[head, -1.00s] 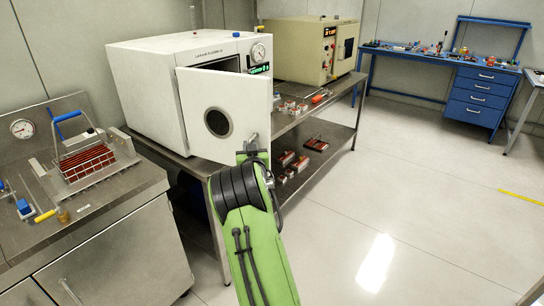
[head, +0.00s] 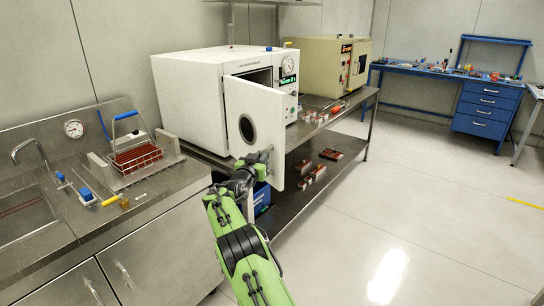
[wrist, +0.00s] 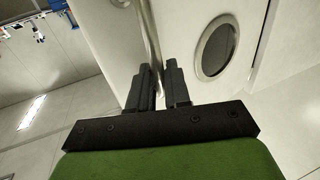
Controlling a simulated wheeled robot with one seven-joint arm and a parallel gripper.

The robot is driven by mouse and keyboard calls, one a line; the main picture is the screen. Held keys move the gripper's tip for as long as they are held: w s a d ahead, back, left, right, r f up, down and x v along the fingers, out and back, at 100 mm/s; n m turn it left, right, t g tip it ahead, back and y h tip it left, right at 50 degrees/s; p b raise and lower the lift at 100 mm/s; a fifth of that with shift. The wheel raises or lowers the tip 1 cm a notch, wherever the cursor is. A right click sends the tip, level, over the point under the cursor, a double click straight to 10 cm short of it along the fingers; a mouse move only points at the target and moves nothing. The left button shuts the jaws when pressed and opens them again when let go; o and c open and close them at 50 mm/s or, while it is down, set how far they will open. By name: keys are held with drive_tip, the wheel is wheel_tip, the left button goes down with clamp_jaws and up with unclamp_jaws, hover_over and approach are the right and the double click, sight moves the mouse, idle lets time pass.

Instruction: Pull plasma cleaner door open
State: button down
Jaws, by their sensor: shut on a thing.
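The plasma cleaner (head: 190,95) is a white box on a steel bench in the head view. Its white door (head: 265,105) with a round dark window (head: 246,129) stands swung well out from the front, leaving a dark opening beside it. My gripper (head: 264,158) is at the door's lower free edge. In the wrist view my gripper's two black fingers (wrist: 160,86) are shut on the door's upright metal handle (wrist: 150,35). The window shows to their right, and the door's face (wrist: 183,25) fills the space behind them. The grip's exact contact is partly hidden by the fingers.
A beige oven (head: 322,66) stands beside the cleaner, with small parts on the bench (head: 335,122). A steel sink counter (head: 165,190) with a red-filled basket (head: 137,158) is at left. A blue workbench (head: 425,75) is far back. The floor at right is clear.

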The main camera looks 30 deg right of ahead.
drive_tip(key=shift+w+a+r, duration=0.1)
drive_tip(key=shift+a+r, duration=0.05)
drive_tip(key=shift+a, duration=0.25)
drive_tip(key=shift+w+a+r, duration=0.1)
drive_tip(key=shift+a, duration=0.3)
drive_tip(key=c, duration=1.4)
unclamp_jaws()
drive_tip(key=shift+c, duration=0.2)
drive_tip(key=shift+o, duration=0.9)
drive_tip(key=shift+w+f, duration=0.1)
drive_tip(key=shift+w, duration=0.05)
drive_tip(key=shift+d, duration=0.1)
drive_tip(key=shift+d+f, duration=0.1)
